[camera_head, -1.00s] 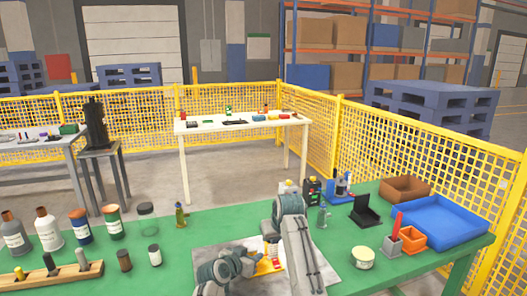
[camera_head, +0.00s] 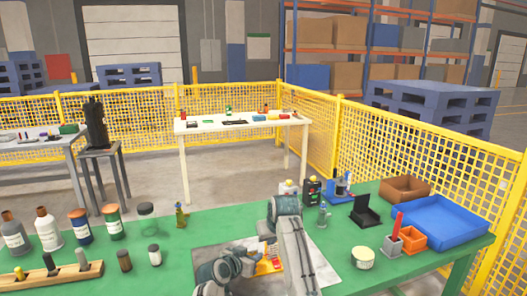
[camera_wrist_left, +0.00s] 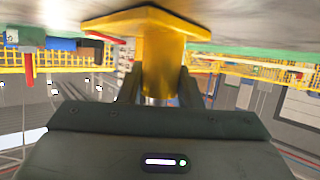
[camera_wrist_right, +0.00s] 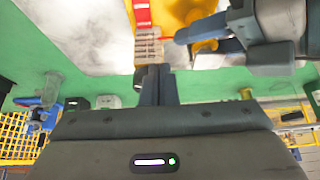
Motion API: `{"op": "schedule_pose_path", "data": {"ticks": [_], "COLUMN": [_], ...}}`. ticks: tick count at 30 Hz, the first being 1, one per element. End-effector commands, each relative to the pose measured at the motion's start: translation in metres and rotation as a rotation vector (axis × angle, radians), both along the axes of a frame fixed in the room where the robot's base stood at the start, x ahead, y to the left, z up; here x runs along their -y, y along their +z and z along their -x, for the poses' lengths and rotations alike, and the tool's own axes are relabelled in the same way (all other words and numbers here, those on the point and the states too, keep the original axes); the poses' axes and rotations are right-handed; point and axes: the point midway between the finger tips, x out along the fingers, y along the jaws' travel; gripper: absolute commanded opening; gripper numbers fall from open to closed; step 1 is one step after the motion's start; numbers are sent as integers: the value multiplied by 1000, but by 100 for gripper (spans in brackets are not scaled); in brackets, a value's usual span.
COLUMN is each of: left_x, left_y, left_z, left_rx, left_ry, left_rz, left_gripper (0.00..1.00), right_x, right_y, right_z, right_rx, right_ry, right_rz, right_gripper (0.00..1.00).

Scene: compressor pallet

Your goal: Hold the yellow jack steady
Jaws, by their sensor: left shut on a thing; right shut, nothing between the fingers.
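The yellow jack (camera_head: 272,264) is low in the middle of the head view, on a pale grey mat, partly hidden by my arms. In the left wrist view, its yellow column (camera_wrist_left: 160,58) and wide plate show upside down. My left gripper (camera_wrist_left: 160,88) is shut on the column. The jack's yellow body also shows at the top of the right wrist view (camera_wrist_right: 178,14), with the left fingers (camera_wrist_right: 203,32) against it. My right gripper (camera_wrist_right: 154,72) is shut and empty. Its tips are close to a pale ribbed block (camera_wrist_right: 148,46) below a red strip; contact is unclear.
Several bottles (camera_head: 82,227) and a wooden holder (camera_head: 50,278) stand on the left of the green table (camera_head: 170,262). A blue tray (camera_head: 440,222), an orange bin (camera_head: 412,238) and a round tub (camera_head: 363,257) stand on the right. Yellow mesh fencing (camera_head: 430,150) runs behind.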

Motion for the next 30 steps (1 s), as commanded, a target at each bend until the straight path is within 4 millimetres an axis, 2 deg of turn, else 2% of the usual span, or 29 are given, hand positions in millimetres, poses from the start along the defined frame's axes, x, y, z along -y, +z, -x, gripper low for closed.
{"op": "schedule_pose_path", "data": {"ticks": [6, 19, 30], "left_x": [0, 0, 0], "left_y": [-1, -2, -2], "left_z": [1, 1, 1], "left_rx": [-4, -4, -5], "left_ry": [0, 1, 1], "left_rz": [3, 3, 2], "left_gripper": [0, 0, 0], "right_x": [1, 1, 1], "right_y": [5, 53, 59], "right_z": [4, 4, 4], "right_rx": [0, 0, -2], "right_ry": [0, -1, -1], "right_rz": [1, 2, 1], "right_gripper": [0, 0, 0]}}
